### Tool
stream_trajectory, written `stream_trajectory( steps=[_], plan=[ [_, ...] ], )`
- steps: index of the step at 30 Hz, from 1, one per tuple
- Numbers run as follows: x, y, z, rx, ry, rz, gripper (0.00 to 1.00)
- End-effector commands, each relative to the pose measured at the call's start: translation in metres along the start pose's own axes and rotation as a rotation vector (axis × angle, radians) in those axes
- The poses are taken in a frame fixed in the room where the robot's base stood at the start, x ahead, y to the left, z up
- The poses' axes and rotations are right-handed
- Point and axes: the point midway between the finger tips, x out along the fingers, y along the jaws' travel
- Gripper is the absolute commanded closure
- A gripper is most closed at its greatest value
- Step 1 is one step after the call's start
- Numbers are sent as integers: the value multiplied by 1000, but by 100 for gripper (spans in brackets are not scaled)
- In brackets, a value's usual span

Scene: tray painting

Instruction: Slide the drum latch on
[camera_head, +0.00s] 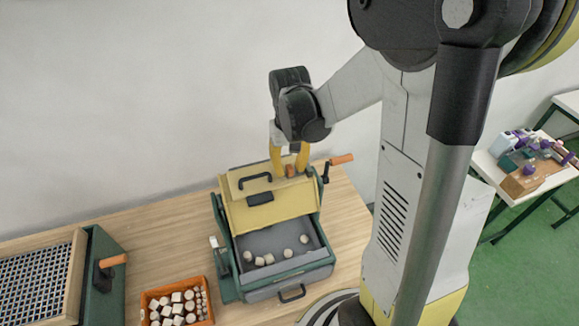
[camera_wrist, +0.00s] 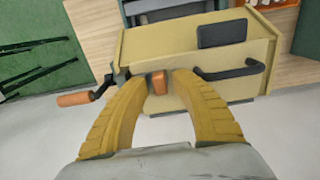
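The drum latch appears to be the small orange-brown knob (camera_wrist: 157,83) on a grey base at the edge of the pale yellow drum (camera_wrist: 150,45). In the head view the knob (camera_head: 290,171) shows near the top of the yellow drum (camera_head: 275,208), partly behind a finger. My gripper (camera_wrist: 160,76) has yellow fingers, one on either side of the knob. They stand apart, with small gaps seeming to show beside it. In the head view my gripper (camera_head: 290,172) points down at the drum's upper right edge. Whether the fingertips touch the latch is unclear.
A crank with an orange handle (camera_head: 341,159) sticks out beside the drum. It also shows in the wrist view (camera_wrist: 74,99). A grey tray (camera_head: 265,240) below the drum holds several pale pieces. An orange bin (camera_head: 153,297) and a mesh-topped unit (camera_head: 84,255) stand left.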

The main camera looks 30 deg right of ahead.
Motion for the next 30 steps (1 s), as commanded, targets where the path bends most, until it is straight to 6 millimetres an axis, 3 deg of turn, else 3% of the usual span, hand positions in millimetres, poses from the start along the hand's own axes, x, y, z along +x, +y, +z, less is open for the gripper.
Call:
stream_trajectory(
  steps=[1, 2, 3, 11, 19, 26, 27, 29, 30],
  plan=[
    [0, 0, 0, 0, 0, 0, 88],
    [0, 0, 0, 0, 0, 0, 97],
    [0, 0, 0, 0, 0, 0, 100],
    [0, 1, 0, 0, 0, 0, 100],
    [1, 30, 0, 3, 0, 0, 100],
    [0, 31, 0, 1, -1, 2, 100],
    [0, 31, 0, 1, -1, 3, 80],
    [0, 31, 0, 1, -1, 2, 62],
    [0, 31, 0, 1, -1, 2, 62]
  ],
)
